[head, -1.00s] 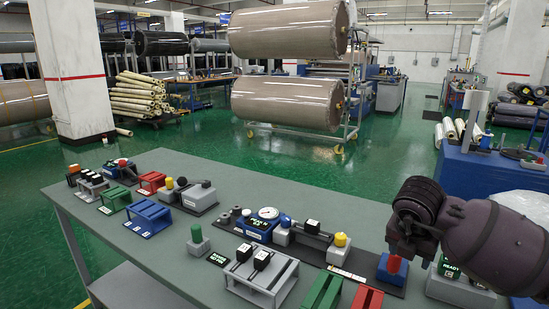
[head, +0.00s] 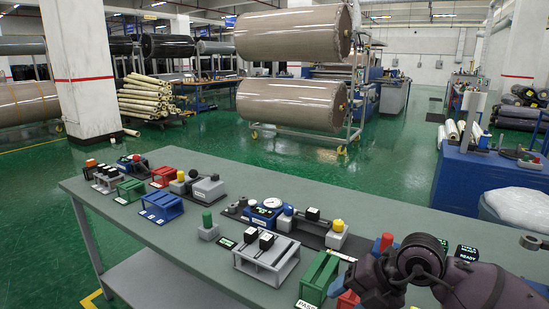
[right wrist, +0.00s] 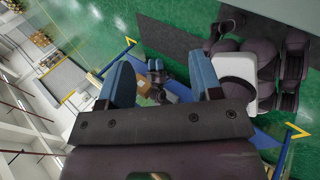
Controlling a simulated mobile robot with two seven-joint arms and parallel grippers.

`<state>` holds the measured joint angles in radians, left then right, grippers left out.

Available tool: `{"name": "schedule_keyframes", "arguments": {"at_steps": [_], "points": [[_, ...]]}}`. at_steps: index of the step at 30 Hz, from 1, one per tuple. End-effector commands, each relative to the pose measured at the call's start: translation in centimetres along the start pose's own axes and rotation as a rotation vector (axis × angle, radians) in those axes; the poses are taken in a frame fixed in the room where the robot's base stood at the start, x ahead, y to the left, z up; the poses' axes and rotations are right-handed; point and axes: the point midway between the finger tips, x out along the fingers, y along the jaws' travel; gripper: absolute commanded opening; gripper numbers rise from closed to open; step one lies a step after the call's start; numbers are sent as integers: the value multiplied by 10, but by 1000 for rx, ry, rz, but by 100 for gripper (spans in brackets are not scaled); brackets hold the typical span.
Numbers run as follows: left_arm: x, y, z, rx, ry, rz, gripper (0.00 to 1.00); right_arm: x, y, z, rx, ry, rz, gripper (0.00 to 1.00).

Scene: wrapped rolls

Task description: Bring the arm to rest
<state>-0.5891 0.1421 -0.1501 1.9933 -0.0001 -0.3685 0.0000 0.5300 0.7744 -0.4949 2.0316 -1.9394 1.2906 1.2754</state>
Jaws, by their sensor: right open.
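My right arm (head: 445,275) is folded in the lower right of the head view, over the near right end of the grey table (head: 215,265). In the right wrist view my right gripper (right wrist: 162,85) is open, with two blue fingers apart. I see no object held between them; parts of my own body and the green floor show beyond. My left gripper is not in the head view.
On the table stand a white rack (head: 266,256) with black-topped blocks, a green stand (head: 318,277), a blue gauge unit (head: 266,212) and a blue stand (head: 161,206). A red-topped blue block (head: 384,243) is close behind my arm. Wrapped rolls (head: 292,104) hang on a rack beyond.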

Motion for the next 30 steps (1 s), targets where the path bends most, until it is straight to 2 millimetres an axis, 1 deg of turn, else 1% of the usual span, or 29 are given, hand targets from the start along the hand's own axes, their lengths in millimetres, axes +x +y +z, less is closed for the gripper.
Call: {"name": "schedule_keyframes", "arguments": {"at_steps": [1, 3, 5, 8, 12, 16, 20, 23, 26, 29, 30], "points": [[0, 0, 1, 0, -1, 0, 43, 6, 9, -16, 2, 48, 104, 59], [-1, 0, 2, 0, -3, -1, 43, 8, 25, -33, 8, 100, 259, 59], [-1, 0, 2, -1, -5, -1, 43, 7, 38, -46, 23, 132, 392, 59], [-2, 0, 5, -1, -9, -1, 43, -3, 57, -61, 69, 162, 611, 59], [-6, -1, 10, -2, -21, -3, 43, -25, 75, -69, 180, 153, 902, 59], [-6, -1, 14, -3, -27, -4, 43, -50, 78, -64, 327, 92, 1144, 59], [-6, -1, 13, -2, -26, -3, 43, -74, 66, -49, 515, -13, 1341, 59], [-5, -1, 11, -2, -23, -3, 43, -87, 46, -36, 685, -119, 1455, 59], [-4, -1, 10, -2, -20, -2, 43, -96, 18, -23, 871, -243, 1530, 59], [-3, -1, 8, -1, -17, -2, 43, -99, -17, -14, 1072, -378, 1560, 59], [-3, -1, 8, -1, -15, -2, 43, -99, -32, -12, 1154, -432, 1558, 59]]}}
